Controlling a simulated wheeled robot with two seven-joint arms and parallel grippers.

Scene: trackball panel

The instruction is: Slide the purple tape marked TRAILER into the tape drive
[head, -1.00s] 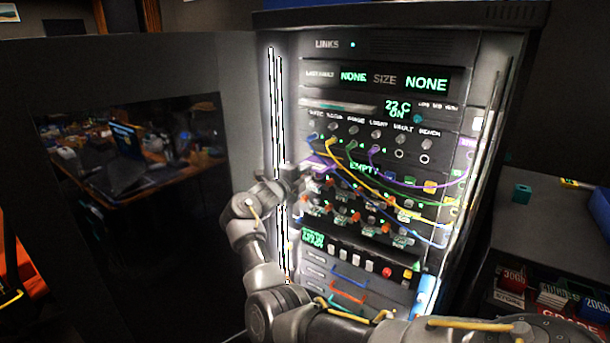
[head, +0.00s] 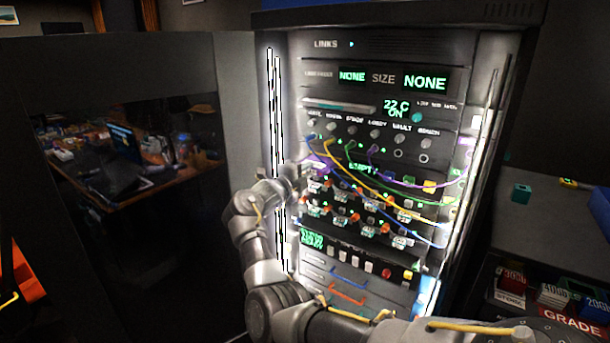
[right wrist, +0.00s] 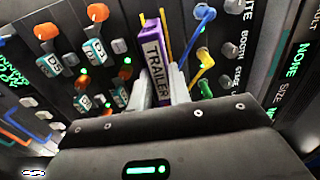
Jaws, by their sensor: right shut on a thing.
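The purple tape marked TRAILER (right wrist: 155,68) stands between the fingers of my right gripper (right wrist: 165,95) in the right wrist view, its label facing the camera. In the head view the purple tape (head: 319,163) shows at the left of the rack. My right gripper (head: 297,177) is shut on it there, close in front of the panel. The tape drive, with a green EMPTY readout (head: 364,168), lies just right of the tape. I cannot tell whether the tape's far end is inside the slot. My left gripper is not in view.
Yellow, purple, green and blue cables (head: 375,192) hang across the panel near my gripper. Orange-tipped switches (head: 327,207) sit below the drive. A side table (head: 545,232) with a teal block (head: 521,193) stands at the right, with labelled boxes (head: 572,322) below.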

